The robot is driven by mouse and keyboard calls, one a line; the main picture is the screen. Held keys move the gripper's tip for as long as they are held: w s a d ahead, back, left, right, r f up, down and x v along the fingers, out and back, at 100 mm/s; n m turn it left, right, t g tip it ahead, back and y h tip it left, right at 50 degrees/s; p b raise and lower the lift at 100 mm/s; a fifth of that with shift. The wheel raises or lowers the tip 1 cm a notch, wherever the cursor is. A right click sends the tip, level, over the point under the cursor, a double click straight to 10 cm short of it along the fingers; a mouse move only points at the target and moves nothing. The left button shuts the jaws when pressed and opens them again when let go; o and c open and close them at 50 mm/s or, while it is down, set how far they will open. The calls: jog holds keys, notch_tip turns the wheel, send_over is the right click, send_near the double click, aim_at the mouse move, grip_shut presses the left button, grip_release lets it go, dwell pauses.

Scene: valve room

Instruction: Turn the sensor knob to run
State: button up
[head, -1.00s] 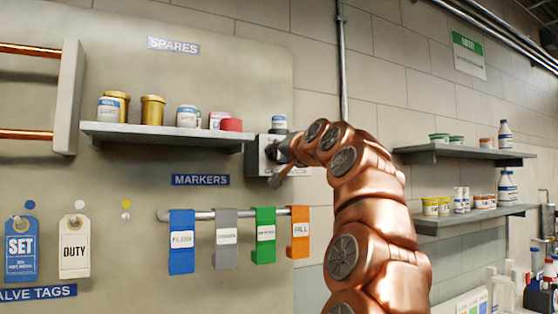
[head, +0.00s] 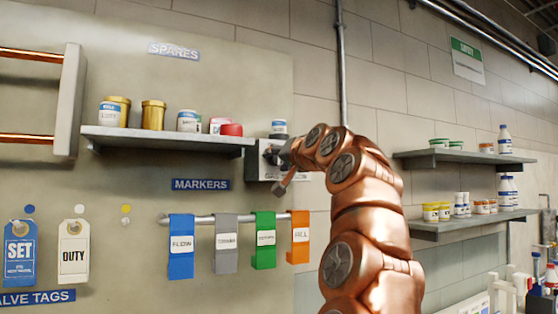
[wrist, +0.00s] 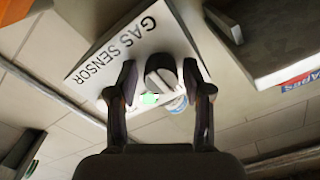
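The gas sensor (wrist: 130,52) is a pale box lettered GAS SENSOR, seen tilted in the wrist view. Its grey round knob (wrist: 161,74) has a raised bar across it. A small green mark (wrist: 150,98) shows beside the knob. My gripper (wrist: 160,77) is open, one dark finger on each side of the knob, with a visible gap on both sides. In the head view the sensor box (head: 256,158) is at the right edge of the panel, and my gripper (head: 272,153) is at its front, partly hiding it. The knob is hidden there.
A shelf of jars (head: 165,139) ends just left of the sensor. Below are the markers rail (head: 200,217) and its hanging coloured tags. A jar (head: 279,127) shows just above the sensor. Wall shelves (head: 465,155) stand to the right.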

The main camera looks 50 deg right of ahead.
jog(key=shift+o, duration=0.5)
jog(key=v, duration=1.2)
dwell(0.7)
